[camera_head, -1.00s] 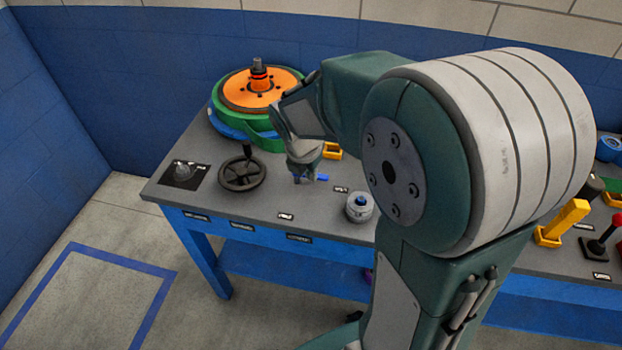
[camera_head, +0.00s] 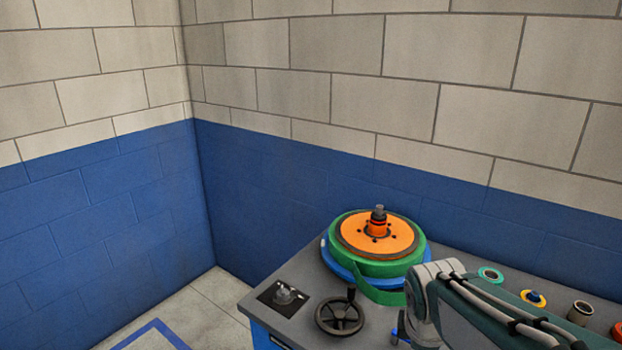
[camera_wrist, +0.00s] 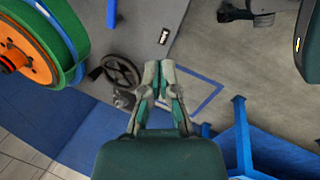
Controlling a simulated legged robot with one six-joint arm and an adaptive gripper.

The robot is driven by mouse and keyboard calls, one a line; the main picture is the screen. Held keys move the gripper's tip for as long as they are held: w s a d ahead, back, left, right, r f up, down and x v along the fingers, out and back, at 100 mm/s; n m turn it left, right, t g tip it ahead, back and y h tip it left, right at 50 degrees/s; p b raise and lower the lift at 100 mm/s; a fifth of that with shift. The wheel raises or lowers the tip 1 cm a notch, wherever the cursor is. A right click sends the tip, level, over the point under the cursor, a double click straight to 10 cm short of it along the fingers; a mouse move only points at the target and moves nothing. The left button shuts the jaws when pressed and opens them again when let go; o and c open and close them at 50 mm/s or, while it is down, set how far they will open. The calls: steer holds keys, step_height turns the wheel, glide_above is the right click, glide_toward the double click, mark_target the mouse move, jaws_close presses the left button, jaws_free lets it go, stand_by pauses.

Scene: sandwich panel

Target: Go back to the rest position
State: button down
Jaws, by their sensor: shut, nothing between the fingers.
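My gripper (camera_wrist: 158,70) is in the middle of the wrist view, its fingers drawn together with nothing between them. It hangs in the air, apart from the panel. In the head view my arm (camera_head: 470,305) shows at the lower right, in front of the table; the fingertips cannot be made out there. The grey table top (camera_head: 315,270) carries a green, blue and orange wheel stack (camera_head: 375,240), also at the upper left of the wrist view (camera_wrist: 35,60). A black handwheel (camera_head: 340,316) stands in front of the stack, and shows near the gripper's left in the wrist view (camera_wrist: 120,72).
A clear knob on a black plate (camera_head: 283,294) sits at the table's left corner. Green (camera_head: 490,275) and yellow (camera_head: 533,298) rings and a dark cup (camera_head: 580,312) stand at the right. A blue wall (camera_head: 270,190) is behind. Floor at left is free, with blue tape (camera_head: 155,335).

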steer(key=s+a+r+m+t, duration=0.1)
steer(key=s+r+m, duration=0.1)
steer(key=s+m, duration=0.3)
steer(key=s+a+r+m+t+y, duration=0.1)
steer(key=s+a+r+m, duration=0.1)
steer(key=s+m, duration=0.3)
steer(key=r+m, duration=0.1)
steer(key=m, duration=0.3)
steer(key=shift+s+m+t, duration=0.3)
steer(key=shift+m, duration=0.1)
